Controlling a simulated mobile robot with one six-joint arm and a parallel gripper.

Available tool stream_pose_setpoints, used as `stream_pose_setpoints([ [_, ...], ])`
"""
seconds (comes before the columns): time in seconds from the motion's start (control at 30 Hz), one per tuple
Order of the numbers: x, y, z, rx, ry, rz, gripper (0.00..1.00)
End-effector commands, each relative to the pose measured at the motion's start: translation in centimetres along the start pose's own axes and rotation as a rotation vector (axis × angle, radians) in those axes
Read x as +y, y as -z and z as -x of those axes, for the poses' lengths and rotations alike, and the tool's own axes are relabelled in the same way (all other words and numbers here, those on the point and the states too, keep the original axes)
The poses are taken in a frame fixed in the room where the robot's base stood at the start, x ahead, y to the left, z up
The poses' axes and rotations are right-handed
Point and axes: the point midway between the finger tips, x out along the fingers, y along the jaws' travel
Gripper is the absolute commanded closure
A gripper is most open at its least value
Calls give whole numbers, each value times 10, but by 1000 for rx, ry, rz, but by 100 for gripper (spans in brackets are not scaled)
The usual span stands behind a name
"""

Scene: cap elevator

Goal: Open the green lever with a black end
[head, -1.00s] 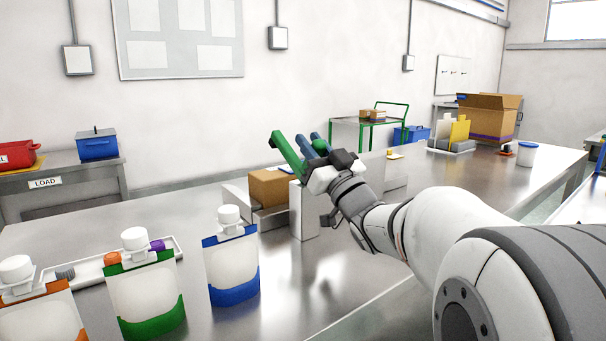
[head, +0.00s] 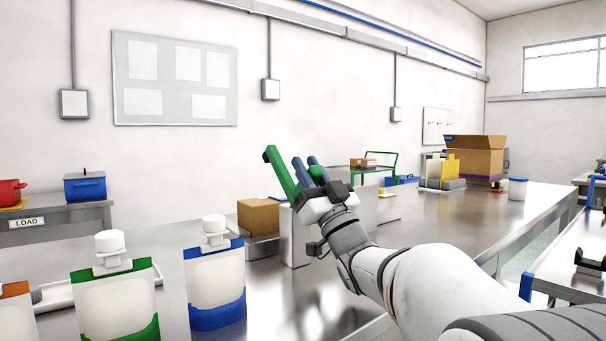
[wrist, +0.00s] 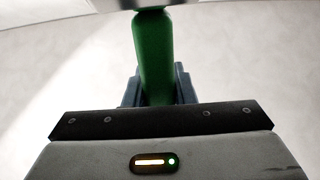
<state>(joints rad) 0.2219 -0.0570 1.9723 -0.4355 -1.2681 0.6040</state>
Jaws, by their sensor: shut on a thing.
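A long green bar (head: 282,174), which I take for the lever, leans up and left at my gripper in the head view. Two blue-grey fingers of my gripper (head: 307,170) rise beside it, and a rounded green part (head: 317,175) shows by the right one. In the wrist view the green bar (wrist: 154,55) runs up the middle between the blue-grey fingers (wrist: 157,88). My gripper is shut on the green lever. I cannot make out a black end on it; its far end is cut off or hidden.
A white box (head: 294,238) and a brown carton (head: 258,215) stand on the metal table just below and left of my gripper. Pouches with white caps, a blue one (head: 215,275) and a green one (head: 117,300), stand in front. The table's right side (head: 460,215) is mostly clear.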

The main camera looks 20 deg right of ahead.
Motion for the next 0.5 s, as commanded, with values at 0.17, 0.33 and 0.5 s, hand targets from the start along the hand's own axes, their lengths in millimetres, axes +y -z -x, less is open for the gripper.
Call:
stream_pose_setpoints([
  [0.17, -1, 2, 0, 3, 3, 0, 76],
  [0.33, -1, 1, 0, 2, 2, 0, 62],
  [0.5, -1, 1, 0, 2, 1, 0, 55],
])
